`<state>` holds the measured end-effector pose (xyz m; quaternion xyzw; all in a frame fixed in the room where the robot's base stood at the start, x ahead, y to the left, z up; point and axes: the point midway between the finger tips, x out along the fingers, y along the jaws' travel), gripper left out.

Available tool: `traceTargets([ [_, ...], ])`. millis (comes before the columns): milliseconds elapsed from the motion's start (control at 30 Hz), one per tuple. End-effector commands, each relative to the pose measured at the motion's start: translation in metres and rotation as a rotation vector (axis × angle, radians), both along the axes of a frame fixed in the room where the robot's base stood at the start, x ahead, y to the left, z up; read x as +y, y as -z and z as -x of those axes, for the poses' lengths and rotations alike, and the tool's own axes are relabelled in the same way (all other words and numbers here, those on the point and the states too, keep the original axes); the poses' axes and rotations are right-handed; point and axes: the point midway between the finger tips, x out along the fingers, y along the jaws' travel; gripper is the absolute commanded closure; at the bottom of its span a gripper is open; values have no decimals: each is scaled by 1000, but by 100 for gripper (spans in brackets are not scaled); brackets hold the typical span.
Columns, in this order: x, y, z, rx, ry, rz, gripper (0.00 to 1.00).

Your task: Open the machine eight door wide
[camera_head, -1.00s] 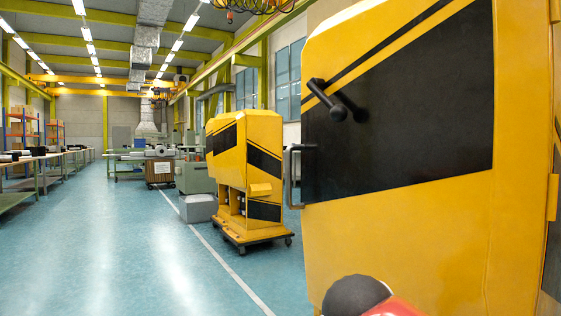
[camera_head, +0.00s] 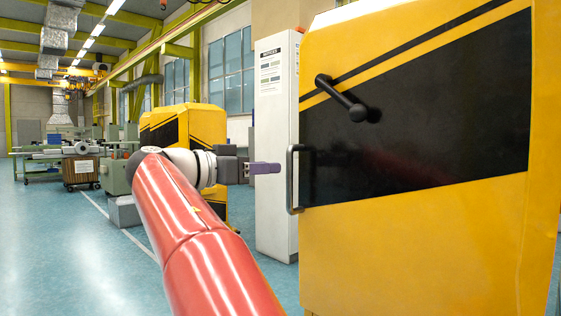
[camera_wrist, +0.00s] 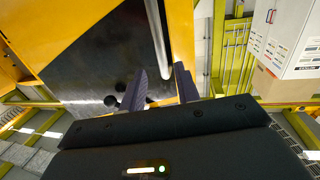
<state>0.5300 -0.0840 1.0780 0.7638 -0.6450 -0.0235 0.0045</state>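The machine door (camera_head: 440,225) is a large yellow panel with a slanted black band, filling the right of the head view. A black lever with a round knob (camera_head: 342,98) sticks out of its upper left part. A dark vertical bar handle (camera_head: 291,180) stands at its left edge. My gripper (camera_head: 266,168) points right, its purple fingertips just left of the bar handle. In the wrist view the fingers of my gripper (camera_wrist: 160,88) are spread apart, with a grey bar (camera_wrist: 157,40) showing beyond and between them. I cannot tell whether they touch it. I see no open gap at the door's handle side.
A white cabinet (camera_head: 275,225) stands close behind my gripper, left of the door. A second yellow machine (camera_head: 205,125) stands farther back, partly hidden by my arm. Blue floor (camera_head: 60,240) is clear at the left. Benches and a grey box (camera_head: 123,211) are beyond.

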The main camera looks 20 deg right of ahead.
Motion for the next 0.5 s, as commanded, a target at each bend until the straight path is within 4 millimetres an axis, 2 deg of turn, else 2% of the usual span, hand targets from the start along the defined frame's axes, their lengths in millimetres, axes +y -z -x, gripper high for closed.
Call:
traceTargets([
  [67,4,-6,-1,-34,14,20,68],
  [167,-3,-9,-1,-46,22,28,68],
  [500,-55,-9,-9,-41,20,25,68],
])
